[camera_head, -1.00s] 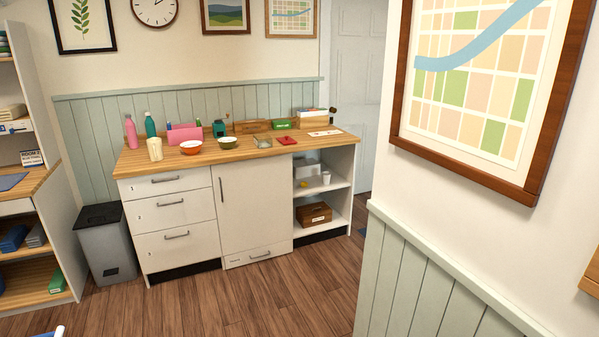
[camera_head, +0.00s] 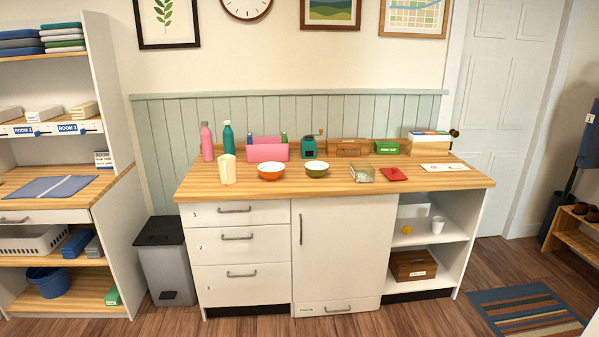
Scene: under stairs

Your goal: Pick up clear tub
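A small clear tub (camera_head: 362,174) stands on the wooden counter (camera_head: 440,180), right of the middle. It is see-through and looks open at the top; its contents are hard to make out. A flat red lid-like piece (camera_head: 394,174) lies just to its right. Neither of my grippers is in view.
A grey bin (camera_head: 166,265) stands on the floor at left. A striped rug (camera_head: 527,310) lies at right; floor before the cabinet looks clear.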

